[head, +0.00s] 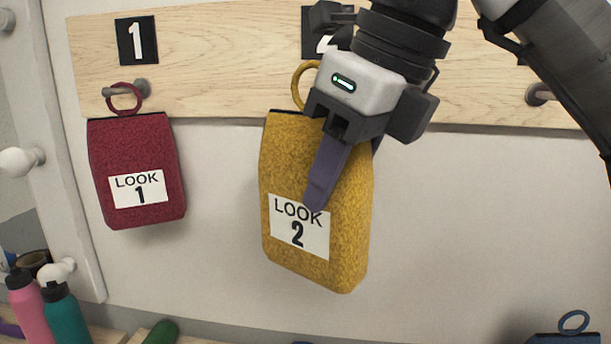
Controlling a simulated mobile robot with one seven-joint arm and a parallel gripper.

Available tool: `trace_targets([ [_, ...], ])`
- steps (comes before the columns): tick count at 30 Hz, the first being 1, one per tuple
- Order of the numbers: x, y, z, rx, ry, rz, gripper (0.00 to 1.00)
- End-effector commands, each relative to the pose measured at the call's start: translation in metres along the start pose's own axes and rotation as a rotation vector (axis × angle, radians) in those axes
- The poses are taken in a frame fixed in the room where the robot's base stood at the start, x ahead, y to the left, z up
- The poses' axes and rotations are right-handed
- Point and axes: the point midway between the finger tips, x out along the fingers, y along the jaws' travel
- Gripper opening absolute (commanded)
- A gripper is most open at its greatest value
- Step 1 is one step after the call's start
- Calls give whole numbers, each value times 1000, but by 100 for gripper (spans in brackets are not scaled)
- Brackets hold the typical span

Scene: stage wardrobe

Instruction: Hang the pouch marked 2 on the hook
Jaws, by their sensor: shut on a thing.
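The mustard-yellow pouch (283,175), labelled LOOK 2, hangs upright and slightly tilted in front of the wall at the centre. My gripper (321,190) is shut on it from above: one dark purple finger lies over its front, and the other is mostly hidden behind it. The pouch's yellow ring (296,88) stands up at its top, left of my gripper, in front of the wooden board. The plate marked 2 (314,24) is partly covered by my wrist. The hook under that plate is hidden, so I cannot tell whether the ring is around it.
A red pouch (105,160) labelled LOOK 1 hangs by its ring on the left hook (140,89) of the wooden board (215,60). Another hook (538,95) shows at right, near my arm. Bottles (68,315) stand at lower left. A blue ring (574,321) shows at lower right.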

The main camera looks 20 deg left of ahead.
Motion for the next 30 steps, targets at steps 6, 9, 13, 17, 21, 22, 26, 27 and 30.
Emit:
trace_targets([
  [6, -2, -5, 1, 5, -1, -1, 14],
  [9, 0, -9, 3, 5, -1, -1, 14],
  [13, 2, -16, 7, 6, -1, -1, 14],
  [17, 4, -23, 10, 4, -1, -1, 14],
  [21, 7, -30, 14, 6, 0, -1, 14],
  [22, 7, -32, 14, 6, -1, -1, 14],
  [26, 9, -38, 18, 4, -1, -1, 14],
  [27, 10, -40, 19, 4, -1, -1, 14],
  [30, 12, -46, 22, 5, 0, -1, 14],
])
